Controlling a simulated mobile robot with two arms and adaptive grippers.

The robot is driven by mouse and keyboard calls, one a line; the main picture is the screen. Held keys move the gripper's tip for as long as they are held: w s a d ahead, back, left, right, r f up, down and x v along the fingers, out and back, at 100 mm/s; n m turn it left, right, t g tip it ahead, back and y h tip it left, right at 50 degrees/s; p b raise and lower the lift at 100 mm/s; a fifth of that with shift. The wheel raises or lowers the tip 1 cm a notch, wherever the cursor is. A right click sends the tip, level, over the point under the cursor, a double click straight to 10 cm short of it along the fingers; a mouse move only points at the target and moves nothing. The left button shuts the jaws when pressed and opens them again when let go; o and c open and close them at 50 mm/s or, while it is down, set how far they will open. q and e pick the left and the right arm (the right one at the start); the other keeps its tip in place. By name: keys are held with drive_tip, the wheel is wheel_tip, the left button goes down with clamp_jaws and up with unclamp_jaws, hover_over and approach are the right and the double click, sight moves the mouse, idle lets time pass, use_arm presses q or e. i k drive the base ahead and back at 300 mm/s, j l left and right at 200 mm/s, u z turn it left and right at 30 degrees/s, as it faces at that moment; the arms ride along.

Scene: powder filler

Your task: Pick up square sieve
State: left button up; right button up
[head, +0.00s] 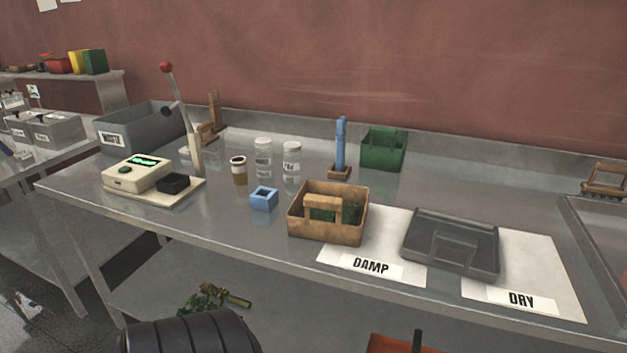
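A small blue square piece with an open top (264,199) sits on the metal table, left of the wooden caddy. It is the likeliest square sieve in view, but I cannot see any mesh in it. It stands free, with nothing touching it. Neither of my grippers shows in the head view.
A wooden caddy (327,235) and a grey tray (451,246) stand by the DAMP and DRY labels. Jars (263,158), a brown-filled vial (239,172), a scale (137,173), a lever press (182,120) and a blue upright tool (341,145) stand around. The front table edge near the blue piece is clear.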

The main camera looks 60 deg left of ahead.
sight(330, 201)
drive_tip(key=u, duration=1.8)
drive_tip(key=i+l, duration=0.1)
drive_tip(key=l, duration=0.5)
drive_tip(key=i+l, duration=0.1)
drive_tip(key=l, duration=0.5)
